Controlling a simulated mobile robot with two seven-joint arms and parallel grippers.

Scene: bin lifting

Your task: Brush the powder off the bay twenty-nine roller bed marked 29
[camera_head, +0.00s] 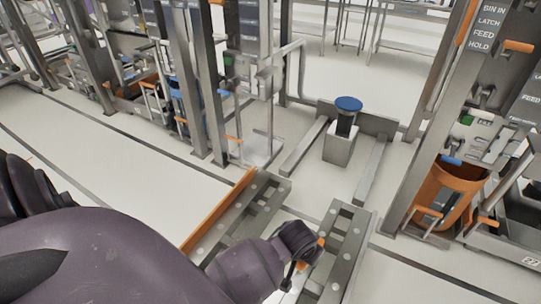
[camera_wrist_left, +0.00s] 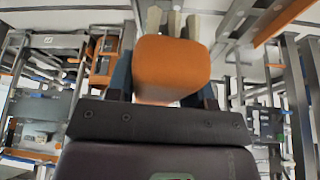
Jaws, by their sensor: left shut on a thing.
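My left gripper (camera_head: 312,254) is low over the near end of a roller bed (camera_head: 346,232), by its right rail. In the left wrist view the gripper (camera_wrist_left: 166,82) is shut on an orange block-shaped handle, with pale bristle-like tips beyond it; this looks like a brush (camera_wrist_left: 172,66). In the head view only a small orange bit of it shows beside the fingers. The bed has two grey metal rails with round rollers. I cannot make out powder or a 29 mark. My right gripper is out of view.
An orange guard strip (camera_head: 218,212) edges the left rail. A grey block with a blue round cap (camera_head: 348,104) stands beyond the bed. Posts and an orange bin (camera_head: 445,193) are on the right. Racks crowd the left back. Open floor (camera_head: 120,165) lies left.

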